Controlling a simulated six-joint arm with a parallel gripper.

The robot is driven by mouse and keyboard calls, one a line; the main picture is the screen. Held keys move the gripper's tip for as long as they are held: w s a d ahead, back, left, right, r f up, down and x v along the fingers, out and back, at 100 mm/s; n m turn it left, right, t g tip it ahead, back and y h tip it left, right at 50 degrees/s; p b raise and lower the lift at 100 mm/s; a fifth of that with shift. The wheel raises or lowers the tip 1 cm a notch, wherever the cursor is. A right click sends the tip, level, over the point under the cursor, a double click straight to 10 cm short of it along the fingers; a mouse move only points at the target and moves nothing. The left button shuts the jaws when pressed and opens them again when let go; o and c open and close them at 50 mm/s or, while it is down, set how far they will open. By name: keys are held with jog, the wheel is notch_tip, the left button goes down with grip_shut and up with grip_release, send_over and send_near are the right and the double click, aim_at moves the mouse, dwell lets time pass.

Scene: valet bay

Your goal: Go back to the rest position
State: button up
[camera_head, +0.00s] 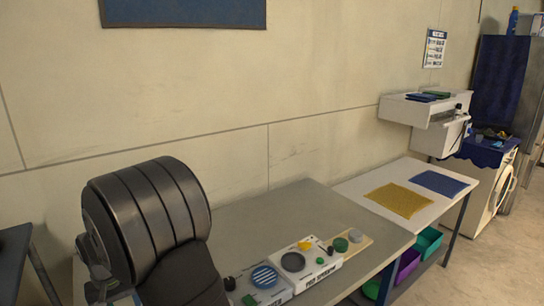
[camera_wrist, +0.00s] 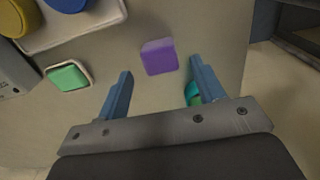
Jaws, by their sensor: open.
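My gripper (camera_wrist: 160,70) shows in the wrist view with two blue fingers spread wide apart and nothing held between them. A purple block (camera_wrist: 159,57) lies on the grey surface beyond the fingertips, in line with the gap, and looks apart from both fingers. A teal rounded thing (camera_wrist: 191,93) is partly hidden behind the right finger. A green block (camera_wrist: 68,77) on a pale-rimmed tray is to the left. I cannot make out my gripper in the head view.
A grey table (camera_head: 265,215) holds white boxes (camera_head: 312,282) with round pads. A white table beside it bears a yellow cloth (camera_head: 400,200) and a blue cloth (camera_head: 440,183). Green and purple bins (camera_head: 407,266) sit underneath. A large black ribbed form (camera_head: 150,215) fills the lower left.

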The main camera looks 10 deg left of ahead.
jog(key=shift+r, duration=0.3)
